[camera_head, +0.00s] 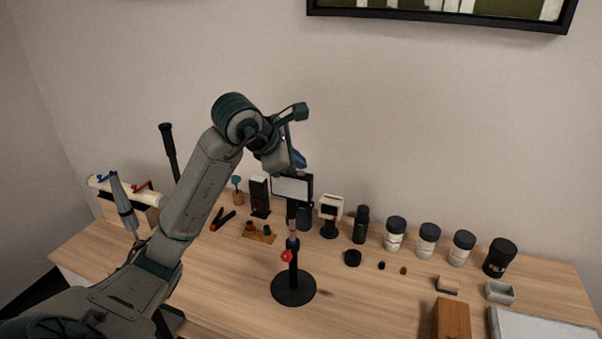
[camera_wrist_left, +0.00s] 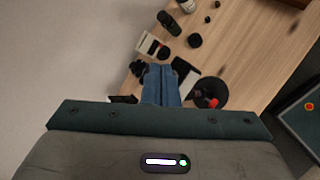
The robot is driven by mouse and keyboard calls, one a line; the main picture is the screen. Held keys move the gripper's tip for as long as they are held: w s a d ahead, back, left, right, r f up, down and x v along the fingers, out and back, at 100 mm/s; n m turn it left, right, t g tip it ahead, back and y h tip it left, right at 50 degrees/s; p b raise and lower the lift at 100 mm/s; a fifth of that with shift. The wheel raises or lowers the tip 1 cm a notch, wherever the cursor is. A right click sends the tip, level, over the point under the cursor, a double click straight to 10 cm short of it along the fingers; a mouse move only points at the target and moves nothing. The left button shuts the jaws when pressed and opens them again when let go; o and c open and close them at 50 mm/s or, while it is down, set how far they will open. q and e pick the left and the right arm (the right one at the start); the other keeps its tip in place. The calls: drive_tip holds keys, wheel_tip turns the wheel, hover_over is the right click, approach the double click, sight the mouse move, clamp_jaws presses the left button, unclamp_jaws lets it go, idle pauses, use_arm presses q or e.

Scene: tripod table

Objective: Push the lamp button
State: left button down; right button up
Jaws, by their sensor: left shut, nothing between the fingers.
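The lamp stands on the wooden table in the head view, with a round black base (camera_head: 293,288), a dark upright stem and a rectangular head (camera_head: 291,188) with a pale panel. A red round knob (camera_head: 286,256) sits low on the stem; I cannot tell whether it is the button. The wrist view shows the lamp base (camera_wrist_left: 211,91) and the red knob (camera_wrist_left: 214,102) right of the fingers. My left gripper (camera_head: 300,161) is at the lamp head's upper edge; contact is unclear. Its blue fingers (camera_wrist_left: 161,84) are shut and empty. My right gripper is out of view.
Behind the lamp stand a small white-and-black device (camera_head: 331,207), a black bottle (camera_head: 361,225) and several black-lidded jars (camera_head: 395,234). A wooden block (camera_head: 452,318) is at front right. The table between lamp and block is mostly clear.

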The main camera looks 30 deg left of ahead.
use_arm(q)
drive_tip(key=shift+f, duration=0.35)
idle(0.3)
drive_tip(key=shift+r, duration=0.6)
wheel_tip(320, 180, up, 6)
drive_tip(key=p, duration=0.5)
idle(0.6)
